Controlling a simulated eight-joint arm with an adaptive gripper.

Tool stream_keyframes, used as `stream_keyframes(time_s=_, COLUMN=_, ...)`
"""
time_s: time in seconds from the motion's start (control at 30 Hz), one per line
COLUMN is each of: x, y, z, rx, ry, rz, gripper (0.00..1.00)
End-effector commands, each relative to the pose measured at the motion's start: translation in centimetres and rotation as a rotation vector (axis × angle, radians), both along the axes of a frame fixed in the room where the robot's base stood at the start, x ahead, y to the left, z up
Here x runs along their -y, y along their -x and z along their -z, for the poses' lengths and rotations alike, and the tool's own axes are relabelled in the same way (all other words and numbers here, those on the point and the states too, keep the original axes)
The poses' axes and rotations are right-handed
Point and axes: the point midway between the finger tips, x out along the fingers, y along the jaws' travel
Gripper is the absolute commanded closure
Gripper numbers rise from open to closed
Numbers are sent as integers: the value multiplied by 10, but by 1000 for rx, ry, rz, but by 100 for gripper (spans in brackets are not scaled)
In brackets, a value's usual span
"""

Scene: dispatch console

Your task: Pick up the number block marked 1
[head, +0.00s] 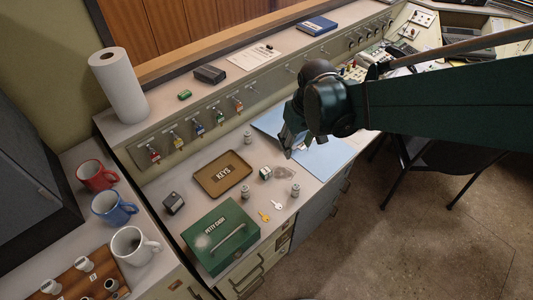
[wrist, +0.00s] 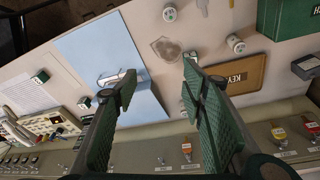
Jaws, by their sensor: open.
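No digit 1 can be read on any block in either view. A small dark green and white block (head: 265,173) lies on the desk right of the keys tray in the head view. In the wrist view, small green and white blocks lie at the blue folder's left edge (wrist: 39,76), below it (wrist: 84,102), and near the right fingertip, where one block (wrist: 190,55) is partly hidden. My gripper (head: 291,146) hangs over the blue folder (head: 325,158), open and empty. In the wrist view its fingers (wrist: 160,88) stand wide apart, with the folder between and left of them.
A brown keys tray (head: 200,182), green petty cash box (head: 220,236), dark cube (head: 173,203) and several small cylinders, one by the tray (head: 247,137), stand on the desk. A key-hook panel (head: 197,130) rises behind.

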Motion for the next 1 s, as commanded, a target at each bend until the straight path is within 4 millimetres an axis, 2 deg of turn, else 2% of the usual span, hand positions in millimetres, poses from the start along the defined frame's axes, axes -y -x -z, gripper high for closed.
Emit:
stream_keyframes(time_s=0.5, x=-57, y=-27, z=60, rx=-112, ry=43, rz=-130, gripper=59)
stream_keyframes(time_s=0.8, x=-87, y=-34, z=99, rx=-174, ry=68, rz=-200, gripper=59)
stream_keyframes(time_s=1.0, x=-99, y=-34, z=116, rx=-198, ry=78, rz=-229, gripper=59)
